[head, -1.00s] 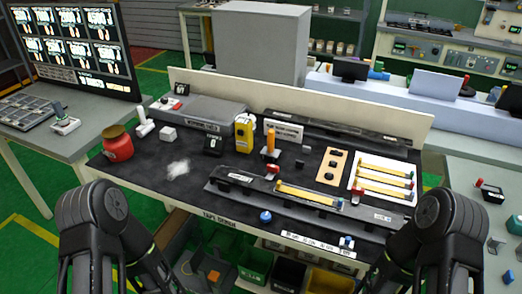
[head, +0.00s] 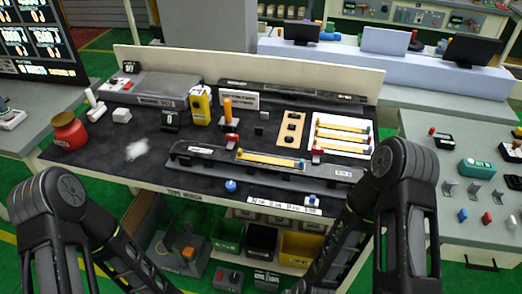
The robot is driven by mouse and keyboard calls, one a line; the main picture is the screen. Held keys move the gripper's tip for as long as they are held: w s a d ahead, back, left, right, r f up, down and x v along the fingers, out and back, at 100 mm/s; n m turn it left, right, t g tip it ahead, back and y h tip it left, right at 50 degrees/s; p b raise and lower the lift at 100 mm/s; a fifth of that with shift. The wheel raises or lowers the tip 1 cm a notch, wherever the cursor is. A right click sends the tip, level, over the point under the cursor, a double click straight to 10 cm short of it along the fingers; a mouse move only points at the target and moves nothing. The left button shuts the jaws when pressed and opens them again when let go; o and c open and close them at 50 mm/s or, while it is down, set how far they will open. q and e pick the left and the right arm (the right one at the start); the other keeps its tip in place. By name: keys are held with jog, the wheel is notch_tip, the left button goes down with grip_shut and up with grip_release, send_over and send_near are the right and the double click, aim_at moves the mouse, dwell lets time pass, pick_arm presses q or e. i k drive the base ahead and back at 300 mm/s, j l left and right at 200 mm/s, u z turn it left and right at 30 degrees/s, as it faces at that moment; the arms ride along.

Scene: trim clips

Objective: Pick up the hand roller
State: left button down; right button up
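I cannot tell for sure which item is the hand roller. An upright tool with an orange handle (head: 228,108) stands near the middle of the dark bench, behind the long grey rail (head: 215,157). A white-handled tool (head: 95,106) stands at the bench's left side, and a small blue-topped piece (head: 231,186) sits near the front edge. Both my arms show at the lower left and lower right, in front of the bench. Their forearms run down toward the bottom of the picture, and neither gripper shows. Nothing visible of mine touches the bench items.
A red jar (head: 69,131) stands at the bench's left corner. A yellow device (head: 201,105) stands beside the orange handle. A white tray (head: 363,149) with yellow strips lies at the right. Bins (head: 228,238) sit under the bench. A grey side table (head: 455,205) stands right.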

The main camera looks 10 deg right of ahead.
aim_at(227, 120)
jog(key=i+j+z, duration=0.15)
jog(key=z, duration=0.3)
jog(key=i+j+z, duration=0.15)
jog(key=j+z, duration=0.25)
jog(key=i+j+z, duration=0.1)
jog(key=z, duration=0.35)
jog(key=k+j, duration=0.05)
jog(key=j, duration=0.05)
